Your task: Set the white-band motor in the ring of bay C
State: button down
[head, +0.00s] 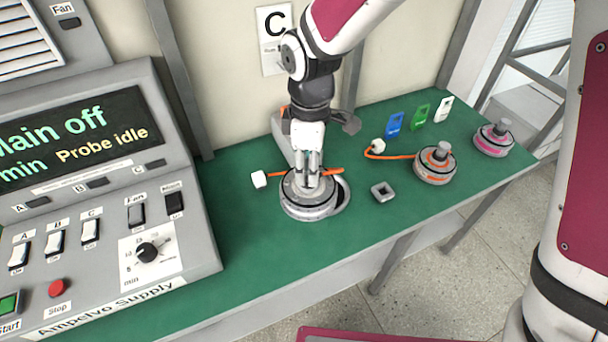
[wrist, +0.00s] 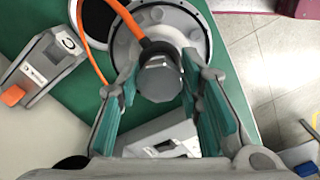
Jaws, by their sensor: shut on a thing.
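The white-band motor (head: 308,207) is a round grey disc with a pale band, an orange cable and a white plug (head: 259,180). My gripper (head: 313,180) is shut on the grey stub on its top; the wrist view shows the stub (wrist: 160,78) between the fingertips. The ring of bay C (head: 346,193) shows as a pale rim with a dark inside, partly hidden behind the motor's right side. The motor appears offset to the left of the ring; its height over the bench is hard to tell.
An orange-band motor (head: 435,165) and a pink-band motor (head: 493,140) stand to the right on the green bench (head: 250,240). A small grey square block (head: 383,192) lies near the ring. The supply console (head: 100,200) stands at left. The bench front is clear.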

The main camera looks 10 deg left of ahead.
jog(key=w+d+b, duration=0.3)
jog(key=w+b, duration=0.2)
jog(key=w, duration=0.7)
jog(key=shift+w, duration=0.4)
jog(key=shift+r, duration=0.1)
notch_tip(320, 180, down, 11)
jog(key=b, duration=0.4)
dwell(0.6)
dwell(0.6)
jog(key=shift+f+b, duration=0.55)
jog(key=shift+f, duration=0.25)
jog(key=shift+f, duration=0.5)
jog(key=shift+f+b, duration=0.55)
jog(key=shift+f, duration=0.1)
dwell(0.5)
